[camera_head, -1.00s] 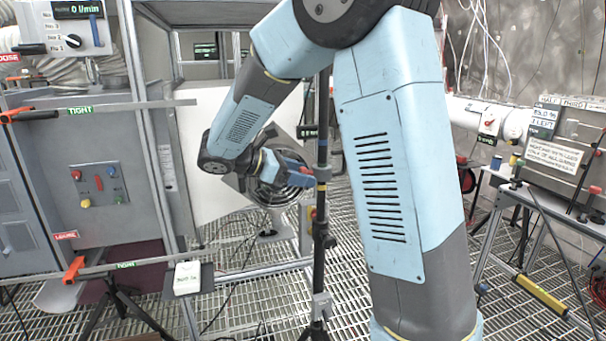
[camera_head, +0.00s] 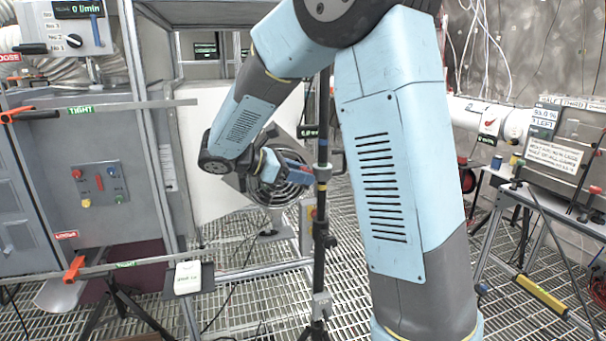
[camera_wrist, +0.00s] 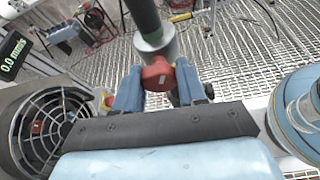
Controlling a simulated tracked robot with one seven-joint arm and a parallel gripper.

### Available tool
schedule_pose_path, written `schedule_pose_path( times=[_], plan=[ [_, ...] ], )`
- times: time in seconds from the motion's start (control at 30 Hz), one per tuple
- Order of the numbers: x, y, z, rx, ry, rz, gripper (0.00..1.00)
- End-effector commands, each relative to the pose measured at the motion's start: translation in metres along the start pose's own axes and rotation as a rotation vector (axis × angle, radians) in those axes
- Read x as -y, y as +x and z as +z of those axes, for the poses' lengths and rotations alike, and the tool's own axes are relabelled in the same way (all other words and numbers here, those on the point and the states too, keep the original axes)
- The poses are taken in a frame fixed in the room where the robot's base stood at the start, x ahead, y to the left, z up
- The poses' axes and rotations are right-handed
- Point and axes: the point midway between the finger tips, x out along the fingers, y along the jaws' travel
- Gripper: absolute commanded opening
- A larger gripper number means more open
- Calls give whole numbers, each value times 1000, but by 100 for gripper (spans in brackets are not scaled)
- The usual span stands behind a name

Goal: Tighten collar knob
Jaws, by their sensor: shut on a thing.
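The collar knob (camera_wrist: 157,75) is red with a small white mark and sits on the collar of a dark upright pole. In the wrist view it lies between the two blue fingers of my gripper (camera_wrist: 157,90), which are shut on it. The pole (camera_head: 320,215) stands upright in the middle of the head view. There my gripper (camera_head: 306,173) reaches the pole's collar from the left, and the knob is mostly hidden by the fingers.
A round caged fan (camera_head: 278,190) stands close behind my gripper; it also shows at the left in the wrist view (camera_wrist: 45,130). A grey cabinet with clamp bars (camera_head: 70,165) is at the left. A bench (camera_head: 525,190) stands at the right. The grated floor (camera_head: 260,310) carries loose cables.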

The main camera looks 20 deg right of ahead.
Motion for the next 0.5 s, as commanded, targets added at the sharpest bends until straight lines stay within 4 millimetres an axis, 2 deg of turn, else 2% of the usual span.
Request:
schedule_pose_path(
  times=[0.27, 0.5],
  plan=[
    [1, 0, 1, 2, 119, 48, 10],
    [2, 0, 0, 2, 310, 128, 10]
  ],
)
